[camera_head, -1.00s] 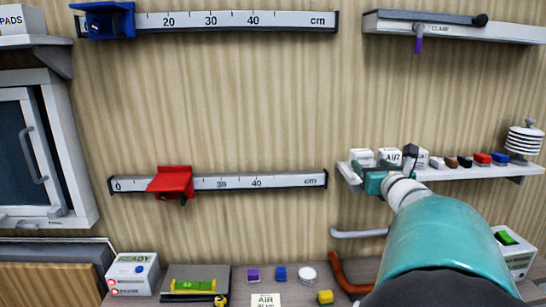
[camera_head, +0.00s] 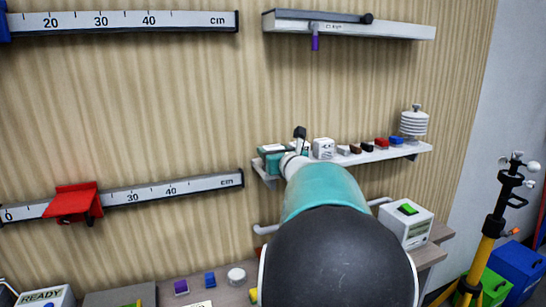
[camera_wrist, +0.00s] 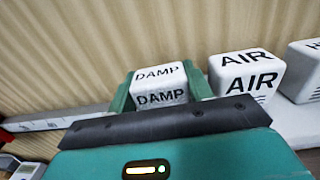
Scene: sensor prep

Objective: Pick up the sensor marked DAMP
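The DAMP sensor (camera_wrist: 160,88) is a white block with black DAMP lettering on its top and front. In the wrist view it stands between the two teal fingers of my gripper (camera_wrist: 160,92), one finger on each side. The fingers lie close along its sides; I cannot tell whether they press on it. In the head view my gripper (camera_head: 273,160) is at the left end of the wall shelf (camera_head: 370,157), around the white DAMP block there. My arm hides part of the shelf front.
The white AIR sensor (camera_wrist: 247,75) stands just right of my right finger. Another white block (camera_wrist: 306,70) is farther right. Small coloured blocks and a ribbed white shield (camera_head: 414,122) fill the shelf's right part. An upper shelf (camera_head: 350,26) hangs above.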

